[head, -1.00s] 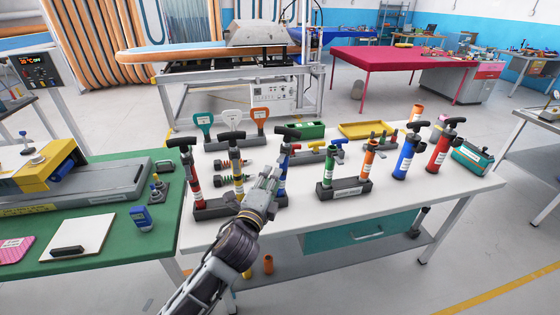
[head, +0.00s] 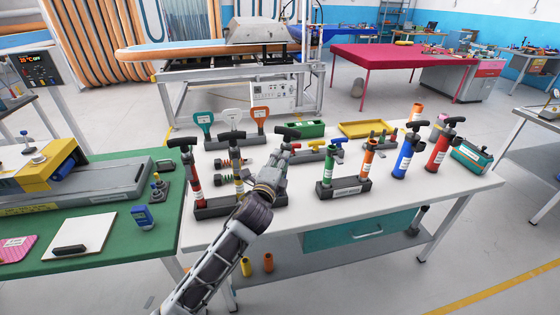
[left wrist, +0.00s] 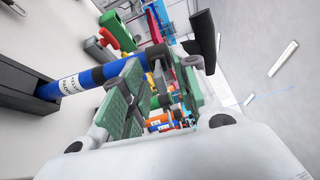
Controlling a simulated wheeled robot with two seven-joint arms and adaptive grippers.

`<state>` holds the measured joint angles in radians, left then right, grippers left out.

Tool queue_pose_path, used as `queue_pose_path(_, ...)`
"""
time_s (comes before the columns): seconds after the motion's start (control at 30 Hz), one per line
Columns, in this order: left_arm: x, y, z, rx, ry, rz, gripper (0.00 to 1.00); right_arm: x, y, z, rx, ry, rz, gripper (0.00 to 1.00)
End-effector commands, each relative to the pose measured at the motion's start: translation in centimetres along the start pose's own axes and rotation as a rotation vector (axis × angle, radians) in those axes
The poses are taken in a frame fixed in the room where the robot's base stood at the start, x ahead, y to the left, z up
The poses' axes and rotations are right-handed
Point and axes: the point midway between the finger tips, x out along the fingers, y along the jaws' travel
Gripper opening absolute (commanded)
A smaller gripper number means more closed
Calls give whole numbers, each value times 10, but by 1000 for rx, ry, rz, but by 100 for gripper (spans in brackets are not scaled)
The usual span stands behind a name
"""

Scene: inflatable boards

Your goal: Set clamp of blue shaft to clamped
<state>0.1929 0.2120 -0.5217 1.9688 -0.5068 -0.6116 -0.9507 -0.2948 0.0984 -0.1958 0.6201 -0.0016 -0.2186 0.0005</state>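The blue shaft (left wrist: 100,74) runs across the left wrist view from a dark rack (left wrist: 22,78) at left to a dark collar and black T-handle (left wrist: 203,38). A white label is on its lower part. In the head view its black handle (head: 287,132) shows at the right end of the left rack, with most of the shaft hidden behind my gripper. My left gripper (head: 272,174) is at the upper part of the shaft. Its green-padded fingers (left wrist: 160,92) are apart, near the collar; I cannot tell whether they touch it. The clamp's setting is unclear. My right gripper is out of view.
A red shaft (head: 192,175) and a yellow shaft (head: 238,170) stand left in the same rack. Another rack (head: 345,190) holds green and orange shafts to the right. Blue (head: 405,157) and red pumps (head: 440,150) stand farther right. The white table's front edge is clear.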

Motion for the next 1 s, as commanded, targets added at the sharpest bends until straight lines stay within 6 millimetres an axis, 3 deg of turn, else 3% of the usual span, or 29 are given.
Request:
queue_pose_path(0.4,4,0,0,0,0,1,30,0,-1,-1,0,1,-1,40)
queue_pose_path(0.67,4,0,0,0,0,1,0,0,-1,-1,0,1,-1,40)
queue_pose_path(1.0,4,1,0,0,0,-1,0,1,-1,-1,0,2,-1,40)
